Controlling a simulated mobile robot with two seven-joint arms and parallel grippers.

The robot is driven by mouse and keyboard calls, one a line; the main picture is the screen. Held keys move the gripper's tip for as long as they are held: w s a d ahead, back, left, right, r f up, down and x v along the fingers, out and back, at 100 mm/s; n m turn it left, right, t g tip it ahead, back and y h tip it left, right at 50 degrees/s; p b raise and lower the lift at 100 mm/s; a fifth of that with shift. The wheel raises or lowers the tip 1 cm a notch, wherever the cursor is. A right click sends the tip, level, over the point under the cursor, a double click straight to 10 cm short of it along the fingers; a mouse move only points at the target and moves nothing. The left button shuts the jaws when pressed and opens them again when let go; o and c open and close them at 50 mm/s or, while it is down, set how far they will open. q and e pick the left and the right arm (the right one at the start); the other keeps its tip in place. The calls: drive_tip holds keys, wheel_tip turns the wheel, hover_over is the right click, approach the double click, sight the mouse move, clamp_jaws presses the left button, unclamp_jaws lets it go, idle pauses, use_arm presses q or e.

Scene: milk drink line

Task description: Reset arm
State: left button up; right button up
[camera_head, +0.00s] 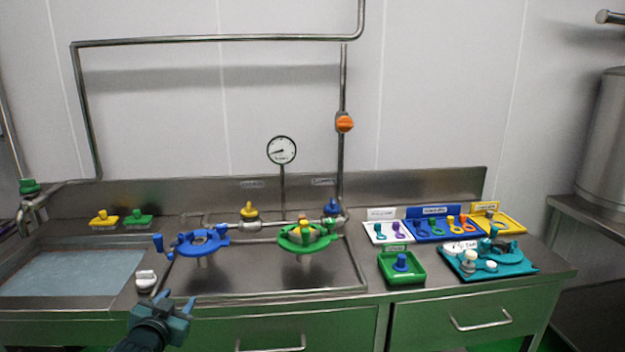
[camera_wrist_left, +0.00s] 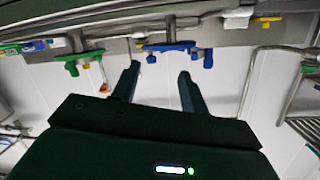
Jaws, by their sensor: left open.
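My left gripper (camera_head: 176,302) is in the lower left of the head view, in front of the steel counter's front edge. Its two fingers are apart and nothing is between them. In the left wrist view the same open fingers (camera_wrist_left: 160,80) point toward the blue ring fixture, with a clear gap between. My right gripper is in neither view.
The blue ring fixture (camera_head: 197,243) and green ring fixture (camera_head: 305,238) stand over the counter's recessed basin. A white-topped knob (camera_head: 146,281) is close to my left gripper. A green tray (camera_head: 402,270) and teal tray (camera_head: 520,266) stand at right. A water-filled sink (camera_head: 65,272) is at left.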

use_arm(q)
drive_tip(key=s+d+f+g+h, duration=0.2)
drive_tip(key=s+d+f, duration=0.6)
drive_tip(key=s+f, duration=0.45)
drive_tip(key=s+d+f+g, duration=0.1)
drive_tip(key=s+d, duration=0.2)
drive_tip(key=s, duration=0.7)
drive_tip(key=s+d+f+g+h, duration=0.1)
drive_tip(key=s+d, duration=0.3)
drive_tip(key=s, duration=0.6)
drive_tip(key=shift+s+d+f+n+g+h, duration=0.25)
drive_tip(key=shift+f+n+g+h, duration=0.05)
drive_tip(key=shift+f+g, duration=0.2)
